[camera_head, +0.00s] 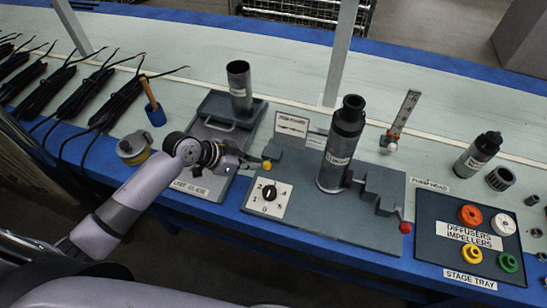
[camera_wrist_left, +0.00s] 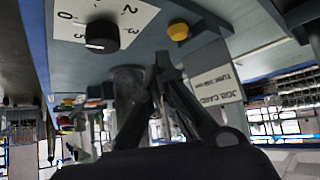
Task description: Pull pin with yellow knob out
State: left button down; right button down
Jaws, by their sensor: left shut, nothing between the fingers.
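The yellow knob (camera_head: 266,166) is a small ball at the left end of the grey pump fixture (camera_head: 310,225), just above the numbered dial plate. It also shows in the left wrist view (camera_wrist_left: 178,31), beyond my fingertips. The pin behind the knob is too small or hidden to make out. My left gripper (camera_head: 248,163) is just left of the knob. In the left wrist view its fingers (camera_wrist_left: 163,60) meet at the tips and hold nothing. A gap shows there between the fingertips and the knob. My right gripper is not in view.
A black dial (camera_head: 270,192) sits close below the knob, and a job card (camera_head: 292,125) stands behind it. A tall dark pump tube (camera_head: 341,150) rises to the right. A red knob (camera_head: 405,227) is at the fixture's right end. A grey tube (camera_head: 240,88) stands behind my gripper.

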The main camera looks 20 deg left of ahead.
aim_at(273, 167)
pick_arm(q)
jog(key=shift+w+a+r, duration=0.3)
jog(key=shift+w+r, duration=0.15)
jog(key=shift+w, duration=0.1)
jog(key=shift+w+a+r, duration=0.25)
jog(key=shift+w+r, duration=0.2)
jog(key=shift+w, duration=0.05)
jog(key=x, duration=1)
jog(key=shift+w+d+r, duration=0.1)
jog(key=shift+d, duration=0.05)
